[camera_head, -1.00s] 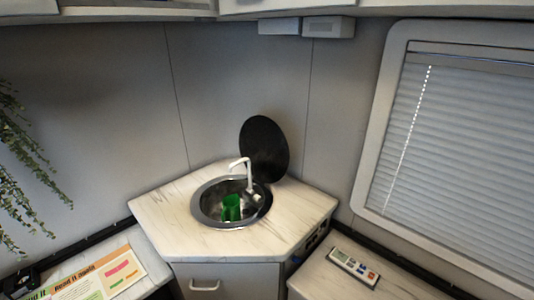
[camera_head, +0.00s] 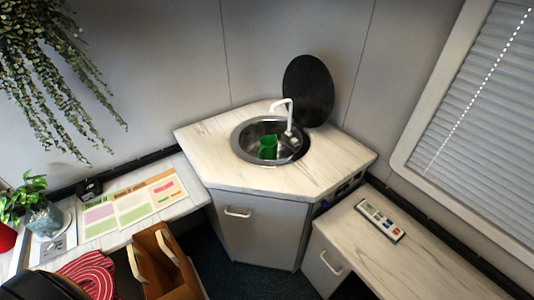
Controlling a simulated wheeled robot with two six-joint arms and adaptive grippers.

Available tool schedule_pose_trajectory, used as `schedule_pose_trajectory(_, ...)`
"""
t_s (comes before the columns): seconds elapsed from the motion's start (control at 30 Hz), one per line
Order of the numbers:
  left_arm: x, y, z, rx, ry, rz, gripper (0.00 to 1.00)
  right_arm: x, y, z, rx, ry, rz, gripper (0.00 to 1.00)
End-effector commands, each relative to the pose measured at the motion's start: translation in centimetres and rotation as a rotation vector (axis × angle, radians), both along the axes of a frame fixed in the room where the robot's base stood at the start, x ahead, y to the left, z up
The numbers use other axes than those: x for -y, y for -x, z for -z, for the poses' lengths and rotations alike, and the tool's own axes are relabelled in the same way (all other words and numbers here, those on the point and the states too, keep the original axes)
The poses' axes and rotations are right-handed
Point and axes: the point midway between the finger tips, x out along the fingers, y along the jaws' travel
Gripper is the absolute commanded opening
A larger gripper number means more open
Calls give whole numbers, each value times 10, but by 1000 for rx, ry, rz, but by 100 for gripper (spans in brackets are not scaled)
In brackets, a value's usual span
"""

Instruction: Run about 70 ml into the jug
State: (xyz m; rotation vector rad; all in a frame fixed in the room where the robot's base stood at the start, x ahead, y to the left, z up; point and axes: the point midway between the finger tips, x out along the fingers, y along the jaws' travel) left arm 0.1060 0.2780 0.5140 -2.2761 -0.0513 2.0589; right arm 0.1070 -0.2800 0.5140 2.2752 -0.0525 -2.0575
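A green jug (camera_head: 267,148) stands in the round metal sink (camera_head: 241,151) set in the corner counter. A white tap (camera_head: 287,112) rises at the sink's back right, its spout reaching over the basin towards the jug. I cannot tell whether water is running or what is in the jug. Neither of my grippers shows in this view.
A round black lid (camera_head: 308,91) stands upright behind the sink. A remote control (camera_head: 380,220) lies on the right counter. Coloured sheets (camera_head: 130,208) and a potted plant (camera_head: 42,210) are on the left counter. A hanging plant (camera_head: 50,75) is at upper left. Dark floor shows below.

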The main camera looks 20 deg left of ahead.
Motion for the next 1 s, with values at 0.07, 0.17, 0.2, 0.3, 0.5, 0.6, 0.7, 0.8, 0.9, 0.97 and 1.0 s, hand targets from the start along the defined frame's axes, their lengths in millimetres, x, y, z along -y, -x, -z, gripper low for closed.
schedule_pose_trajectory(0.07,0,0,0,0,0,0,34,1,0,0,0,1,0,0)
schedule_pose_trajectory(0.17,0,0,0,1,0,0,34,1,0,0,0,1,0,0)
schedule_pose_trajectory(0.2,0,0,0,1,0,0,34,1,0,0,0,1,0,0)
schedule_pose_trajectory(0.3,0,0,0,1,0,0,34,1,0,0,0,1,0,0)
schedule_pose_trajectory(0.5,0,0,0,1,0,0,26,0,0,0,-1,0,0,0)
schedule_pose_trajectory(0.6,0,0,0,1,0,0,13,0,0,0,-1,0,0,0)
schedule_pose_trajectory(0.7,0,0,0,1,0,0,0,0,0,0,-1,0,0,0)
schedule_pose_trajectory(0.8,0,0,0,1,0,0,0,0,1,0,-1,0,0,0)
schedule_pose_trajectory(0.9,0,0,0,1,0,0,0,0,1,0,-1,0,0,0)
schedule_pose_trajectory(0.97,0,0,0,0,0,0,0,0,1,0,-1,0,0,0)
schedule_pose_trajectory(1.0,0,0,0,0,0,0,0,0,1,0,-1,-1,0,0)
